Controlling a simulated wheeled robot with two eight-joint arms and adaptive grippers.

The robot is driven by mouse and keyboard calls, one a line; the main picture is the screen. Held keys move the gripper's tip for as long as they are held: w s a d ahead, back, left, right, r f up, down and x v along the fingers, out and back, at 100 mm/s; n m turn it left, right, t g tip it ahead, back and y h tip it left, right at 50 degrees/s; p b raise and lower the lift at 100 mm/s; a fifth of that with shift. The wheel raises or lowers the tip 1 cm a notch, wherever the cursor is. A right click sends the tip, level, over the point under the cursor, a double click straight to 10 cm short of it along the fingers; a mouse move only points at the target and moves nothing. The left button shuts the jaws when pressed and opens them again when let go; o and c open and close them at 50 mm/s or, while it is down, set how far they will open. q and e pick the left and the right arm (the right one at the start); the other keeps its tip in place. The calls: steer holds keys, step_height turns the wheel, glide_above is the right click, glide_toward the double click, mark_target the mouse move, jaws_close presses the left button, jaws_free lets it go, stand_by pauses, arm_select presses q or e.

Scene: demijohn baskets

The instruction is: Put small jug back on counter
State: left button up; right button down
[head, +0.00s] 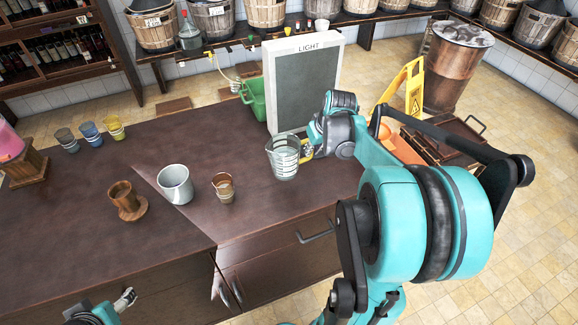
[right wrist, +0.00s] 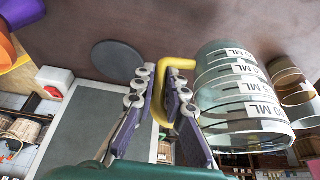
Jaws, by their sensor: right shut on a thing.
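The small jug (head: 284,158) is clear glass with measuring marks and a spout. It is upright over the right part of the dark counter (head: 262,205); I cannot tell whether its base touches. My right gripper (head: 308,148) is at its right side. In the right wrist view the jug (right wrist: 240,95) shows its ML labels, and my right gripper (right wrist: 168,100) is shut on its yellow handle (right wrist: 180,68). My left gripper (head: 126,299) is low at the left, in front of the counter; its finger opening is unclear.
A LIGHT board (head: 305,80) stands behind the jug, beside a green crate (head: 254,100). A dark disc (right wrist: 117,62) lies near the handle. Bare counter lies between jug and brown-banded glass.

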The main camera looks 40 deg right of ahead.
steer(key=shift+w+a+f+b, duration=0.55)
steer(key=shift+w+f, duration=0.3)
steer(key=shift+f, duration=0.4)
steer(key=shift+w+a+f+b, duration=0.6)
steer(key=shift+w+f, duration=0.2)
steer(key=shift+f, duration=0.45)
steer(key=shift+w+a+f+b, duration=0.55)
steer(key=shift+w+f, duration=0.3)
steer(key=shift+f, duration=0.4)
steer(key=shift+f, duration=0.1)
steer(key=c, duration=1.6)
jaws_free()
steer(key=shift+o, duration=0.2)
